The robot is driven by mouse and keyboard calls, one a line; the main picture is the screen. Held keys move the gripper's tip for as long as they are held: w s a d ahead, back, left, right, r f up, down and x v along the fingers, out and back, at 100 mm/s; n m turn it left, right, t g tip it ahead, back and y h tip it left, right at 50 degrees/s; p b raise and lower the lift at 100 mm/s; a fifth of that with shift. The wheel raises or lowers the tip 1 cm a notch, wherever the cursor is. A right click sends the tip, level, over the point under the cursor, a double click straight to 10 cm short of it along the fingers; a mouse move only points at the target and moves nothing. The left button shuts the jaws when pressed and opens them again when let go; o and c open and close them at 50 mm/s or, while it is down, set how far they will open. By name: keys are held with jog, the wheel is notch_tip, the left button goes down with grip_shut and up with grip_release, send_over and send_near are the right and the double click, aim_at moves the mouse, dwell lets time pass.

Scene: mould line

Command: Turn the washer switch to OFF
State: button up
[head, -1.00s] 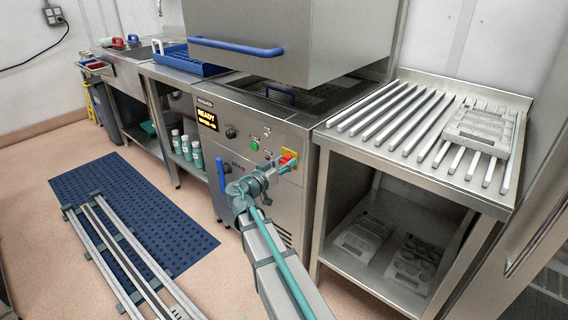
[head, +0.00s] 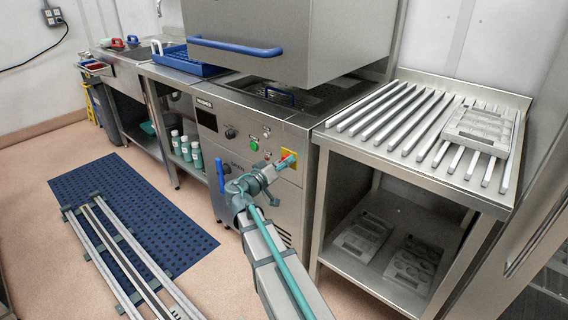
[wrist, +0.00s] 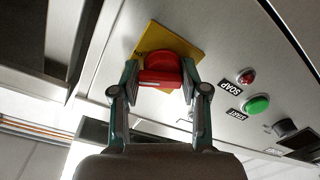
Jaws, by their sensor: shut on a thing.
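The washer's red switch (wrist: 160,68) sits on a yellow plate (wrist: 150,37) on the steel front panel. My gripper (wrist: 160,80) is shut on the red switch, one finger on each side of its grip. In the head view my gripper (head: 279,167) reaches the yellow plate (head: 291,154) at the panel's right end and hides much of the switch. The washer's display (head: 207,119) is dark.
A green button (head: 254,145) and a black knob (head: 230,133) are left of the switch. The washer hood with a blue handle (head: 235,46) stands raised above. A slatted steel table (head: 330,180) adjoins on the right. A blue mat (head: 130,210) lies on the floor.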

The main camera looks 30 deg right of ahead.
jog(key=n, duration=0.2)
jog(key=n+p, duration=0.1)
jog(key=shift+w+a+n, duration=0.1)
jog(key=shift+w+n, duration=0.15)
jog(key=shift+n, duration=0.15)
jog(key=n+p, duration=0.2)
jog(key=n, duration=0.1)
jog(key=n+p, duration=0.3)
jog(key=n, duration=0.1)
jog(key=shift+n+g, duration=0.4)
jog(key=shift+s+f+n+p, duration=0.1)
jog(key=shift+f+n+p, duration=0.15)
jog(key=shift+n, duration=0.25)
jog(key=o, duration=1)
jog(key=shift+r, duration=0.1)
